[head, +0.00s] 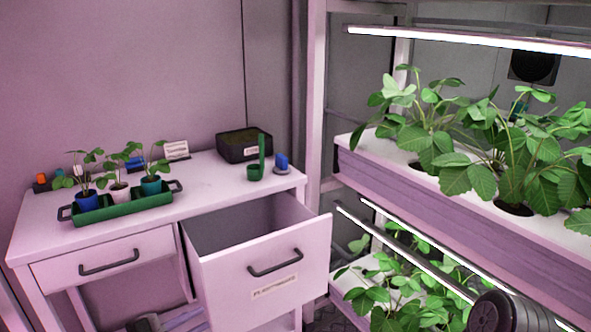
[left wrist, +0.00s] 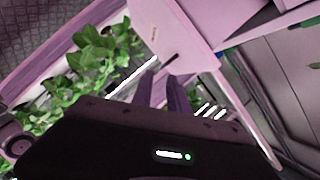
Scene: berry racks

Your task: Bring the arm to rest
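My left gripper (head: 190,318) shows only partly at the bottom edge of the head view, below and in front of the desk's left drawer (head: 92,268). The pulled-out drawer (head: 290,265) with a dark handle and a label is to the right of the gripper. The drawer front also shows beyond the fingers in the left wrist view (left wrist: 172,28). My right gripper is not in view.
On the desk (head: 215,185) stand a green tray (head: 125,211) with potted seedlings, a dark box (head: 244,149), a green holder (head: 256,173) and a blue item (head: 281,162). A plant rack (head: 430,190) with leafy plants fills the right side. The drawer juts toward it.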

